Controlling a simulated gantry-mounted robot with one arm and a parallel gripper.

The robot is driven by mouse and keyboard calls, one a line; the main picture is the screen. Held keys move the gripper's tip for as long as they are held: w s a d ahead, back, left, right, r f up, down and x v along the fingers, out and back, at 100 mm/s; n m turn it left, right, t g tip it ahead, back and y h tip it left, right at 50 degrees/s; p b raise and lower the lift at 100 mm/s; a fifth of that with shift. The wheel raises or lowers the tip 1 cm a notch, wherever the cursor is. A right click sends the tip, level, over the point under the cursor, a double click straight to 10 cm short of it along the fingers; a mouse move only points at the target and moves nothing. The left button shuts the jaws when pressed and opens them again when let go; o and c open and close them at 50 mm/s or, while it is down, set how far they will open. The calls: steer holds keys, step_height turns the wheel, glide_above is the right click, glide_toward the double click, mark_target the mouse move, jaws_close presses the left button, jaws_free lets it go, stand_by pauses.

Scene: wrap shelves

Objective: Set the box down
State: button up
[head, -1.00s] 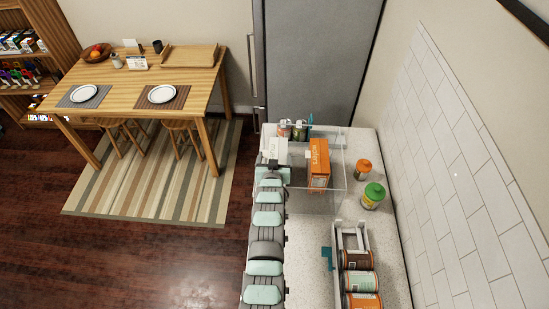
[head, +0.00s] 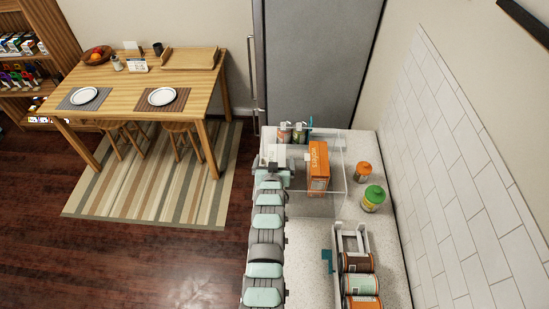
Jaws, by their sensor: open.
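An orange box (head: 318,164) with white lettering and a pale side stands in the clear-walled holder (head: 337,203) on the counter in the head view. A white box-like thing (head: 274,151) shows to its left, at the far end of my arm; I cannot tell clearly what it is. My gripper (head: 279,163) is at the end of the arm, just left of the orange box. It is open, but its fingers are small and partly hidden. I see no clear grip on the orange box, and whether they touch is too small to tell.
Two small jars (head: 291,132) stand behind the orange box. Jars with orange (head: 362,171) and green (head: 373,197) lids stand to the right. A rack of cans (head: 363,235) is nearer. A tall grey fridge (head: 315,65) borders the counter's far end.

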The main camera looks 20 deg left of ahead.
steer(key=b+v, duration=0.3)
steer(key=v, duration=0.9)
steer(key=shift+r, duration=0.25)
